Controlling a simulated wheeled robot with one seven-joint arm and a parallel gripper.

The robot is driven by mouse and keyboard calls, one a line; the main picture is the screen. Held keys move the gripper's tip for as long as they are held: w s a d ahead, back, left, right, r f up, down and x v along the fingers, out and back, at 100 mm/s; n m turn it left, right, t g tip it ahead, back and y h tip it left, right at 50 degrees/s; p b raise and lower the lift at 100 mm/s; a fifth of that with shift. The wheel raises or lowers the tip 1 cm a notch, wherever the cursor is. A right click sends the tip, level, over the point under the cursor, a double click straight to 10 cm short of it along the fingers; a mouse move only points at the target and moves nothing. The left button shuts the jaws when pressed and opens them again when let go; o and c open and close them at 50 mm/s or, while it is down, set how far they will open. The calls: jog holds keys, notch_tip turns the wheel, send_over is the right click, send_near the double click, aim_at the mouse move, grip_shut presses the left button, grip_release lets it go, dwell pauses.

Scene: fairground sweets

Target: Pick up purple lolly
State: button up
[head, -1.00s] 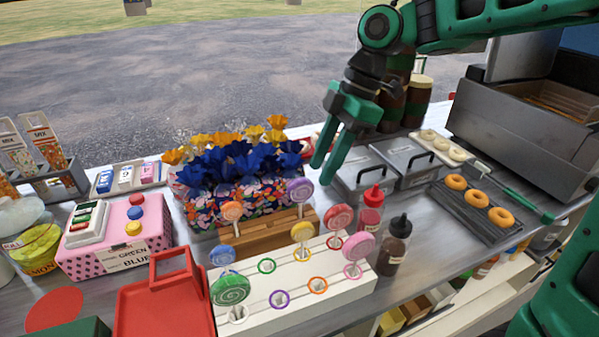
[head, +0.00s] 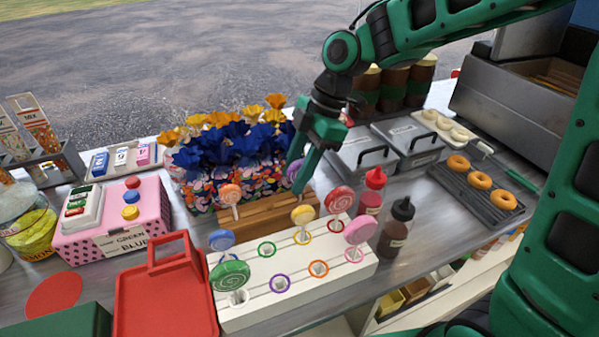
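The purple lolly (head: 292,171) stands upright in the wooden block (head: 252,215) in front of the flowers; my gripper partly hides its round head. My gripper (head: 299,175) points down at the lolly, with its green fingers apart. One finger passes in front of the lolly's right side. The other finger is farther left and behind, and its tip is hidden. I cannot tell whether either finger touches the lolly.
An orange lolly (head: 229,194) stands in the same block. A white rack (head: 340,277) in front holds several lollies near my gripper.

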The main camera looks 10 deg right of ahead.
jog(key=shift+x, duration=0.85)
grip_shut()
jog(key=shift+r, duration=0.15)
